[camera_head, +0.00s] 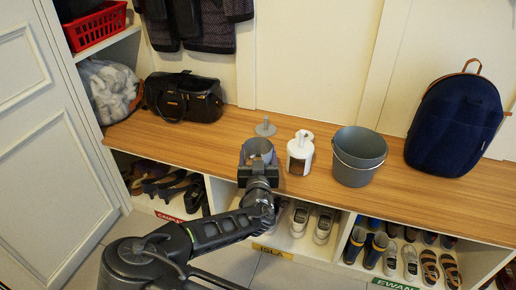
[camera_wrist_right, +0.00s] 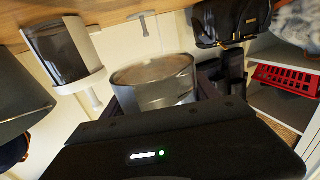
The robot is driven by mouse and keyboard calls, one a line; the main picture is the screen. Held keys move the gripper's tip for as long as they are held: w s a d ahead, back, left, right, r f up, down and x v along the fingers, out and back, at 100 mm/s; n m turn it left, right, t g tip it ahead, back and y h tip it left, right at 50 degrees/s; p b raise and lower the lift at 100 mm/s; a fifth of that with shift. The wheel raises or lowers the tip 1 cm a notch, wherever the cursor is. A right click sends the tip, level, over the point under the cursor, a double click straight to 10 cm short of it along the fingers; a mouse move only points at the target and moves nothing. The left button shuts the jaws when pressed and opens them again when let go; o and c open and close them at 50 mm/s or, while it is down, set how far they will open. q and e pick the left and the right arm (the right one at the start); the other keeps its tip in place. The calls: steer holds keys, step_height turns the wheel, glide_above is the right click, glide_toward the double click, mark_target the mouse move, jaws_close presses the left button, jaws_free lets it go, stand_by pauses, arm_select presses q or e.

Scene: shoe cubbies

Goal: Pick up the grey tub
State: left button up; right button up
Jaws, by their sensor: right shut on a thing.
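A small grey tub (camera_head: 257,149) stands at the front part of the wooden bench top, between the fingers of my right gripper (camera_head: 259,165). The gripper is shut on it, and its body hides the tub's lower part. In the right wrist view the tub (camera_wrist_right: 152,80) shows as a pale, round-rimmed cylinder straight ahead of the gripper. I cannot tell whether the tub touches the bench. My left gripper is not in view.
A grey lid-like piece with a peg (camera_head: 265,127) lies behind the tub. A white holder (camera_head: 299,155) and a grey bucket (camera_head: 358,160) stand to the right, then a blue backpack (camera_head: 455,125). A black bag (camera_head: 184,98) sits left. Shoe cubbies are below.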

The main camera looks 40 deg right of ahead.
steer(key=shift+s+a+r, duration=0.35)
steer(key=shift+s, duration=0.1)
steer(key=shift+a, duration=0.1)
stand_by(0.8)
